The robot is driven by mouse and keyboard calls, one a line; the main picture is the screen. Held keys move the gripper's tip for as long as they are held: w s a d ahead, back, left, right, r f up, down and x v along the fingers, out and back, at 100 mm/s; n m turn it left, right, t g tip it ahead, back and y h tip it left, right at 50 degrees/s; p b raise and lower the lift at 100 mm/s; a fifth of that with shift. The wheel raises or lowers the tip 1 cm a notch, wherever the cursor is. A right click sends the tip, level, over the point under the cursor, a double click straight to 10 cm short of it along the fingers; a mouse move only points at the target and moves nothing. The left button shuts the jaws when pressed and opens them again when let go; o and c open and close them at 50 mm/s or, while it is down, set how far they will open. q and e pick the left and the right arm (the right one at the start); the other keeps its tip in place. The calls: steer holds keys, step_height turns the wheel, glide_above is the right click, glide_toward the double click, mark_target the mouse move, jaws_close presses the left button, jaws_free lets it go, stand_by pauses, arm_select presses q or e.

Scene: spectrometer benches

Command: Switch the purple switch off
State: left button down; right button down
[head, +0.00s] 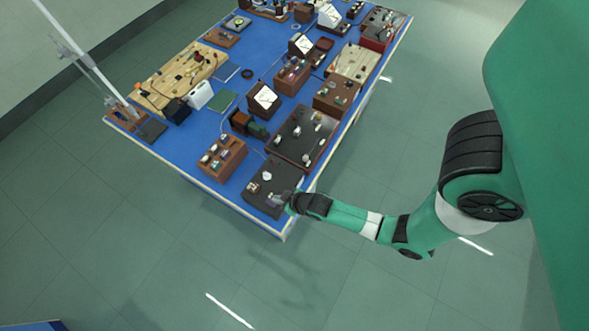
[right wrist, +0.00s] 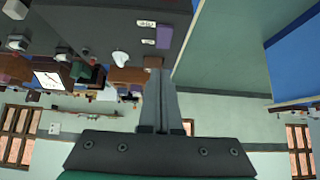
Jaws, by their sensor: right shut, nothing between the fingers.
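The purple switch (right wrist: 164,37) shows in the right wrist view as a small purple block on a dark board, just beyond my right gripper's fingertips (right wrist: 156,66). A little brown piece is at the fingertips; I cannot tell whether they touch it. In the head view my right gripper (head: 284,198) is at the right edge of the dark board (head: 262,195) on the table's near corner, and the switch is small and partly hidden there. The right fingers are together and empty. The switch's on or off position is too small to tell. My left gripper is not in view.
The blue table (head: 222,192) carries many instruments. A brown box (head: 221,158) with several knobs stands left of the board, and another dark board (head: 303,134) lies behind it. White labels (right wrist: 147,24) sit beside the switch. The floor right of the table is clear.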

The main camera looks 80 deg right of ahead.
steer(key=s+f+v, duration=0.1)
steer(key=v, duration=0.8)
steer(key=shift+s+a, duration=0.3)
steer(key=shift+a, duration=0.1)
